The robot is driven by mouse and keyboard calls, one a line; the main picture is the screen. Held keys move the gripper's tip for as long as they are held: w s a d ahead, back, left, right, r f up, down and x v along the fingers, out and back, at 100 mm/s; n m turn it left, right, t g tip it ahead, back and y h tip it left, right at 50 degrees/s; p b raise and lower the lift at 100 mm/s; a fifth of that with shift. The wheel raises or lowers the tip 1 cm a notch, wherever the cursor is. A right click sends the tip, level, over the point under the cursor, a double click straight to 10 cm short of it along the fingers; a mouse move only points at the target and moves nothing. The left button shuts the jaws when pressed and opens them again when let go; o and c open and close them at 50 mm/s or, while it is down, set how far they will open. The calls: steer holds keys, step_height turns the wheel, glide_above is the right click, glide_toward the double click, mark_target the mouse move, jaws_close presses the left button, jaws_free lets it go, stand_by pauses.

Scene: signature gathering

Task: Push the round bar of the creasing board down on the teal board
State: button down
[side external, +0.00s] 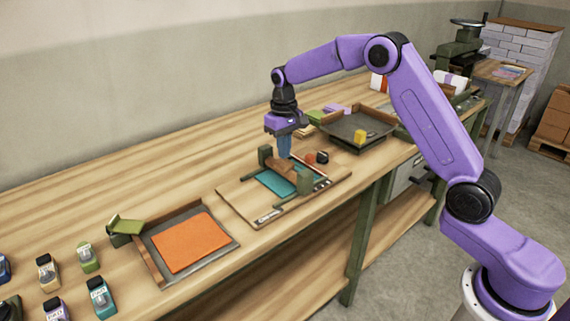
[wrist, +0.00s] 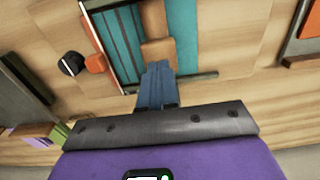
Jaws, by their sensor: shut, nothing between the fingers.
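The creasing board (side external: 237,202) is a wooden base on the bench with green end blocks and rails. The teal board (side external: 272,184) lies flat on it; it also shows in the wrist view (wrist: 183,38). The brown round bar (side external: 279,168) lies across above the teal board, between the green blocks; in the wrist view the bar (wrist: 153,22) runs up from my fingertips. My gripper (side external: 285,156) points down at the bar, its blue fingers shut and empty. In the wrist view my gripper (wrist: 157,66) overlaps the bar's near part; I cannot tell whether they touch.
A tray with an orange sheet (side external: 190,242) lies to the left, with several ink bottles (side external: 88,258) beyond it. Red and black knobs (side external: 315,158) sit beside the bar.

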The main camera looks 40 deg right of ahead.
mark_target(284, 162)
steer(key=shift+f, duration=1.5)
stand_by(0.8)
steer(key=shift+r, duration=0.1)
steer(key=shift+r, duration=3.5)
steer(key=shift+a, duration=0.1)
steer(key=s+a+r+n, duration=0.25)
steer(key=s+a, duration=0.25)
steer(key=s, duration=0.5)
steer(key=s+a+r+n, duration=0.1)
steer(key=s+a+n, duration=0.3)
steer(key=s, duration=0.7)
steer(key=s+d+f+n, duration=0.1)
steer(key=s+d+n, duration=0.2)
steer(key=s, duration=0.8)
steer(key=s+d+f+n, duration=0.2)
steer(key=s+d+n, duration=0.1)
steer(key=s, duration=0.7)
steer(key=shift+s+d, duration=0.2)
steer(key=shift+s, duration=0.15)
